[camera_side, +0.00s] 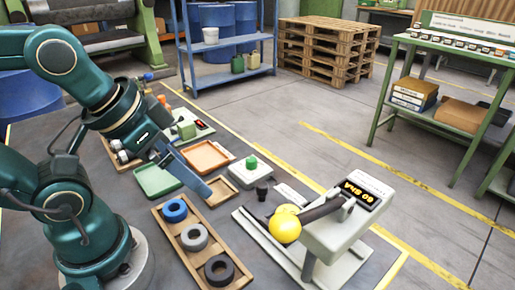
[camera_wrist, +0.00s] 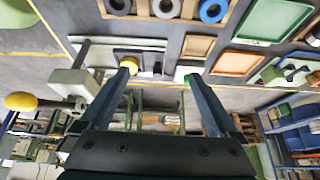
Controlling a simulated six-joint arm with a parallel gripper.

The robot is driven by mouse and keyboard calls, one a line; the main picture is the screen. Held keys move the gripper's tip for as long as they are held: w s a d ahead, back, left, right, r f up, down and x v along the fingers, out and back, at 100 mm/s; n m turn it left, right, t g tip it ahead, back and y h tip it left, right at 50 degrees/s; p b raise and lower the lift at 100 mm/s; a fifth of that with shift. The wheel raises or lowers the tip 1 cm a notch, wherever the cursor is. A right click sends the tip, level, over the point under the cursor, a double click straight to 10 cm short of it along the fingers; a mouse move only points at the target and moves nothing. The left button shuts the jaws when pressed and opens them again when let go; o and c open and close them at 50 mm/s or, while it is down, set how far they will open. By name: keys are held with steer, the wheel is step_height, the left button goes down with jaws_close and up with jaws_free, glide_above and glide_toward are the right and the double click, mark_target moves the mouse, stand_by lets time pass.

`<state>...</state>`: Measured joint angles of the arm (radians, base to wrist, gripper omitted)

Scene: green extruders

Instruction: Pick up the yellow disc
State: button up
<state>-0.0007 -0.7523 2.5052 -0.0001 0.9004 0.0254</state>
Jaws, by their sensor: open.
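A yellow disc (camera_side: 287,210) shows in the side view, partly hidden behind the yellow ball knob (camera_side: 285,228) of a lever on the hardness tester (camera_side: 335,230). In the wrist view a small yellow patch (camera_wrist: 131,62), probably the disc, shows beside the left fingertip; the ball knob (camera_wrist: 20,101) is at the left edge. My gripper (camera_side: 203,188) is open and empty, in the air left of the tester and apart from the disc. In the wrist view its two fingers (camera_wrist: 158,73) are spread wide. How the disc rests on the tester is hidden.
A wooden tray (camera_side: 168,231) holds blue, grey and black rings in front of my gripper. A green tray (camera_side: 158,180), an orange tray (camera_side: 206,156) and a white box with a green button (camera_side: 250,172) lie behind. The tester's lever and display head are close to the disc.

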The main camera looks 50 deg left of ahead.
stand_by(0.5)
steer(key=w+d+r+n+g, duration=0.1)
steer(key=w+d+r+g, duration=0.15)
steer(key=w, duration=0.85)
steer(key=w+d+f+g, duration=0.1)
steer(key=f, duration=0.2)
steer(key=w+d+f+g, duration=0.1)
steer(key=w+d+f, duration=0.1)
steer(key=f, duration=0.1)
steer(key=w+d+f+g, duration=0.1)
steer(key=d+f, duration=0.1)
steer(key=f, duration=0.1)
steer(key=shift+w+d+f, duration=0.2)
steer(key=shift+w+f, duration=0.05)
steer(key=shift+f, duration=0.05)
steer(key=shift+s+f, duration=0.15)
steer(key=shift+f, duration=2.6)
steer(key=shift+c, duration=0.3)
